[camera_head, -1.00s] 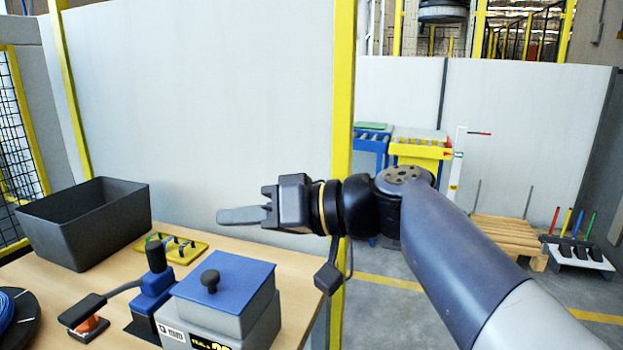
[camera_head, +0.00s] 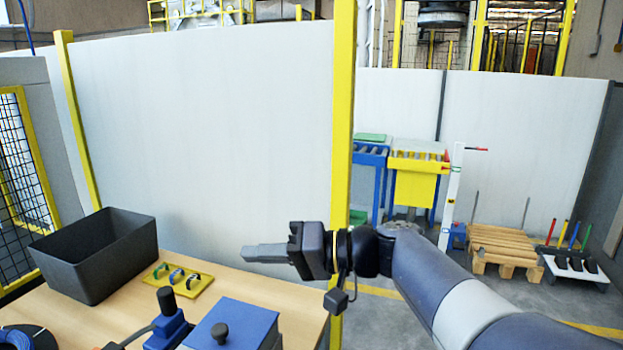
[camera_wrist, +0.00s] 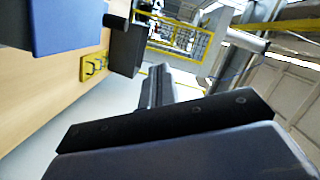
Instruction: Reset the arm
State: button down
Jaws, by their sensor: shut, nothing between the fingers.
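My gripper (camera_head: 264,254) hangs in the air above the right part of the wooden table, pointing left in the head view. Its fingers are together with nothing between them. In the wrist view the shut fingers (camera_wrist: 157,85) point up the picture, clear of any object. My arm reaches in from the lower right of the head view. The blue-lidded box (camera_head: 235,326) with a black knob is below my gripper, apart from it.
A black bin (camera_head: 95,262) and a yellow plate with several hooks (camera_head: 178,284) are on the table (camera_head: 283,296). A blue tool (camera_head: 168,318) and a blue coil (camera_head: 14,340) are in front. A yellow post (camera_head: 343,110) stands behind my wrist. A wooden pallet (camera_head: 503,248) is at right.

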jog(key=shift+w+d+p, duration=0.1)
jog(key=shift+w+p, duration=0.1)
jog(key=shift+p, duration=0.1)
dwell(0.4)
